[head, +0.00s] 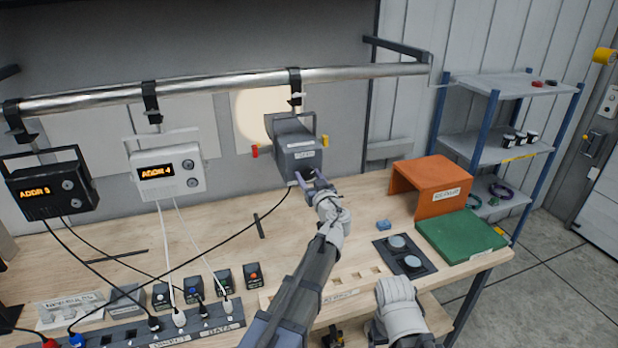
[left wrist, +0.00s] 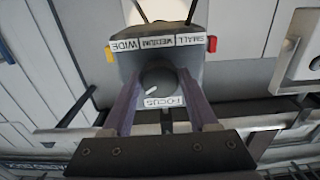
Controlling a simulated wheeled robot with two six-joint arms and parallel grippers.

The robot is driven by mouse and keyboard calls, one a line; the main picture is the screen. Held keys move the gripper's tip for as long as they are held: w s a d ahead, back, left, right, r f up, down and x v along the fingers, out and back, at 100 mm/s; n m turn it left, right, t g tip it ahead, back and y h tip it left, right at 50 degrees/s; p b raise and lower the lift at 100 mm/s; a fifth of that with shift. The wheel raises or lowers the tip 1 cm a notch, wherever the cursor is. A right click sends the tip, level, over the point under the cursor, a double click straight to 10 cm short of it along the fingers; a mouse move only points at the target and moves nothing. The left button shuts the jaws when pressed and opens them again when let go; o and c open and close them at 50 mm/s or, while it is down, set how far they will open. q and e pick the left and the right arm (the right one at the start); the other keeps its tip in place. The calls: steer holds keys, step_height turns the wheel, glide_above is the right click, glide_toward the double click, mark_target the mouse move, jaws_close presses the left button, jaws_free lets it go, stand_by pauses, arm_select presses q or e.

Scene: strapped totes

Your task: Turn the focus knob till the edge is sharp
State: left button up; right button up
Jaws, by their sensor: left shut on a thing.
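The grey spotlight (head: 297,148) hangs from the metal rail in the head view. The left wrist view shows its rear face, with a round dark focus knob (left wrist: 158,80) bearing a white pointer mark, above an upside-down FOCUS label (left wrist: 165,102). The pointer is slanted. My left gripper (head: 311,182) is at the spotlight's rear; in the left wrist view its purple fingers (left wrist: 158,92) are shut on the knob, one on each side. A pale round light patch (head: 256,115) shows on the wall behind, partly hidden by the spotlight. My right gripper is not visible; only its arm shows.
A black ADDR 3 lamp (head: 51,187) and a white ADDR 4 lamp (head: 166,168) hang on the left with cables trailing down. Red and yellow tabs flank the spotlight.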

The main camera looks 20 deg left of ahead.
arm_select(q)
steer(key=shift+m, duration=2)
steer(key=o, duration=1.3)
steer(key=shift+o, duration=0.2)
steer(key=v, duration=0.7)
steer(key=shift+s+d, duration=0.2)
steer(key=shift+s, duration=0.15)
